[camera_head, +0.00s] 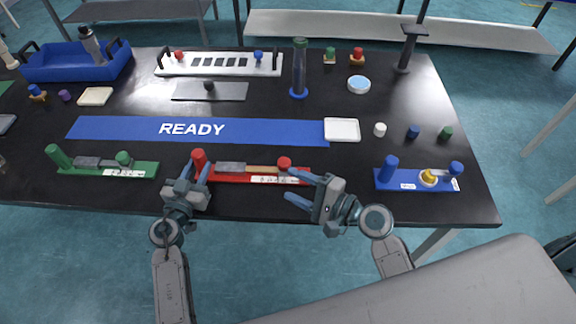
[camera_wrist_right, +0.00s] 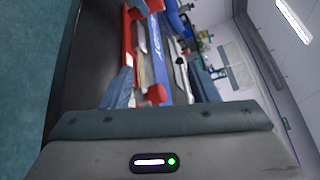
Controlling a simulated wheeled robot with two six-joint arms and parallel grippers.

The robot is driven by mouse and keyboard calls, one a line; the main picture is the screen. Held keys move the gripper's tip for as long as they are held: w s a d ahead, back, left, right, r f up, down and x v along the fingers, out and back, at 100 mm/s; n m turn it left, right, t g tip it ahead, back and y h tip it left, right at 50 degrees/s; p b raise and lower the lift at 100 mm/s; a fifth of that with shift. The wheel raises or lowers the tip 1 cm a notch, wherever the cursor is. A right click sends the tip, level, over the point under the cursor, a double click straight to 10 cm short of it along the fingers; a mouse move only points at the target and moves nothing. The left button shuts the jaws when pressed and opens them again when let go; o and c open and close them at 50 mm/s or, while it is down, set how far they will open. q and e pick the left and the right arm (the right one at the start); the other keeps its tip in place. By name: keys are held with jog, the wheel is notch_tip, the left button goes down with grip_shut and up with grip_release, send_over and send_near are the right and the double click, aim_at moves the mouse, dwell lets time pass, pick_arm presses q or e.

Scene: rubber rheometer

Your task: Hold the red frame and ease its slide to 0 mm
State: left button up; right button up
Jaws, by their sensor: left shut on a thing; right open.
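The red frame (camera_head: 235,178) lies near the front edge of the black table, with an upright red post (camera_head: 198,157) at its left end. My left gripper (camera_head: 188,172) is shut on that post. A red knob (camera_head: 284,162) stands at the frame's right end; a grey block (camera_head: 231,167) and a brown strip lie between post and knob. A white scale label (camera_head: 268,180) is on the front; its marks are too small to read. My right gripper (camera_head: 300,189) is open, just right of and in front of the knob. In the right wrist view the knob (camera_wrist_right: 156,94) shows between the fingers.
A similar green frame (camera_head: 105,169) lies to the left and a blue one (camera_head: 415,181) to the right. A blue READY strip (camera_head: 270,130) runs behind the red frame. A white square dish (camera_head: 342,130) and small pegs stand behind on the right.

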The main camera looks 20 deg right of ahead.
aim_at(288, 167)
jog(key=d+f+m+t, duration=0.1)
jog(key=m, duration=0.4)
jog(key=d+f+m+t+h, duration=0.1)
jog(key=d+m, duration=0.1)
jog(key=m, duration=0.3)
jog(key=s+d+f+m+t+h, duration=0.1)
jog(key=d+f+m, duration=0.1)
jog(key=m, duration=0.2)
jog(key=shift+m, duration=0.4)
jog(key=shift+d+f+m+t+h, duration=0.35)
jog(key=shift+m+h, duration=0.15)
jog(key=shift+m, duration=0.5)
jog(key=x, duration=1.1)
jog(key=shift+w+a, duration=0.2)
jog(key=shift+w, duration=0.15)
